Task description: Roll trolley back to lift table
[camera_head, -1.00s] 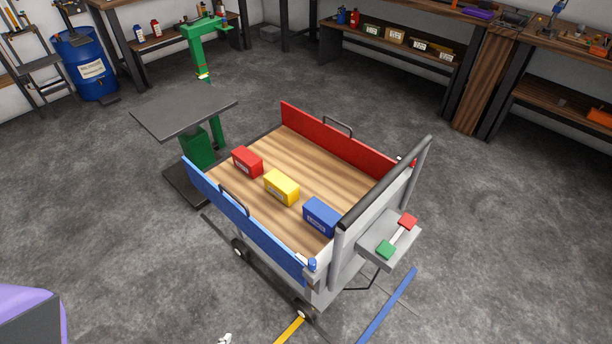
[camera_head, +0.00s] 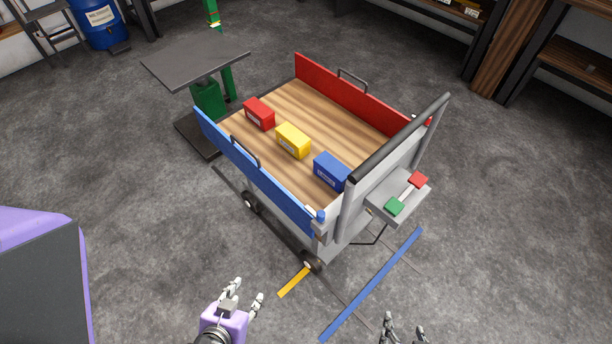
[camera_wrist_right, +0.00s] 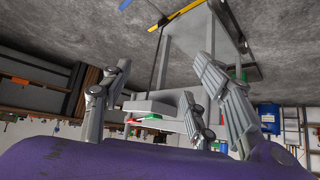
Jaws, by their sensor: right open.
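The trolley (camera_head: 297,88) has a wooden deck, a red far side panel (camera_head: 350,93), a blue near side panel (camera_head: 255,170) and a grey end (camera_head: 382,165) with a dark push bar (camera_head: 400,138). The lift table (camera_head: 194,63), a dark plate on a green base, stands beyond the trolley's far end. My left gripper (camera_head: 245,293) is open and empty, in front of the trolley's near wheel. My right gripper (camera_head: 405,328) is open at the bottom edge, apart from the push bar. In the right wrist view its fingers are spread, with the trolley (camera_wrist_right: 170,107) upside down beyond them.
Red (camera_head: 259,114), yellow (camera_head: 293,140) and blue (camera_head: 331,171) boxes sit on the deck. A box with green and red buttons (camera_head: 398,196) juts from the grey end. Blue (camera_head: 372,285) and yellow (camera_head: 293,282) stripes mark the floor. Open floor lies to the right.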

